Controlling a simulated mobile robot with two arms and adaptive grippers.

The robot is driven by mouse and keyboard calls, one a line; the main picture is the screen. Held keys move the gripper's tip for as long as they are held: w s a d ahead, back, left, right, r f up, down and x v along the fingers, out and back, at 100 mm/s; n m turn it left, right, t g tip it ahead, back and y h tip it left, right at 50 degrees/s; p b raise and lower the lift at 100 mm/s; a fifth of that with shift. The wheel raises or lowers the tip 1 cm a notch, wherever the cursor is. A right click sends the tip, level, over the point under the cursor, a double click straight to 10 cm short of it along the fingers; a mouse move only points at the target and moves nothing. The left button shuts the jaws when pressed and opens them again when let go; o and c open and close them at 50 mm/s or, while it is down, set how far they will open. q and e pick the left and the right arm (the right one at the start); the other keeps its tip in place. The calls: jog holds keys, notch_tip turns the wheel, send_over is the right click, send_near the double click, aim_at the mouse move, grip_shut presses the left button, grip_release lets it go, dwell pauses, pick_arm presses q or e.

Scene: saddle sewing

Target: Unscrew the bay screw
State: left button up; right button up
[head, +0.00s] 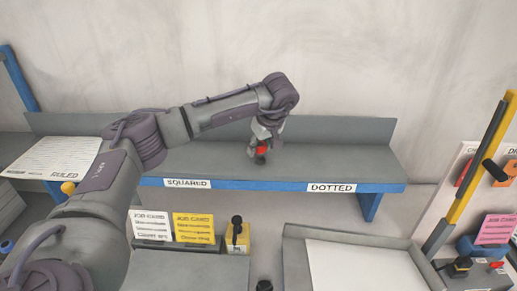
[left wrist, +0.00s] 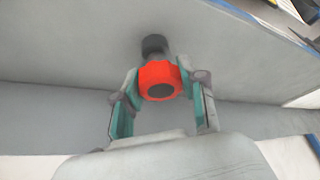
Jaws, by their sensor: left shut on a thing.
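A red knob (head: 262,150) with a dark round end is at the grey shelf between the SQUARED and DOTTED labels; I take it for the bay screw. The knob also shows in the left wrist view (left wrist: 160,72), with a dark shaft beyond it and a dark centre on its near face. My left gripper (head: 261,143) reaches down over the shelf and is shut on the knob, one finger on each side. Whether the dark end is in the shelf, touching it or just above it, I cannot tell. My right gripper is not in view.
The grey shelf (head: 330,158) has a blue front edge and is clear on its right half. A RULED sheet (head: 55,157) lies at left. Job cards (head: 193,228), a yellow block with a black lever (head: 237,236) and a paper-lined tray (head: 350,268) are in front. A yellow-black post (head: 475,180) stands at right.

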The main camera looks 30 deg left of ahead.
pick_arm(q)
jog(key=shift+n+g+p, duration=0.4)
jog(key=shift+n, duration=0.6)
jog(key=shift+n+g, duration=0.3)
jog(key=shift+n, duration=0.3)
jog(key=shift+n+g+p, duration=0.3)
jog(key=shift+n+p, duration=0.15)
jog(key=shift+n, duration=0.45)
jog(key=shift+n+g, duration=0.3)
jog(key=shift+n, duration=0.5)
jog(key=shift+f, duration=0.1)
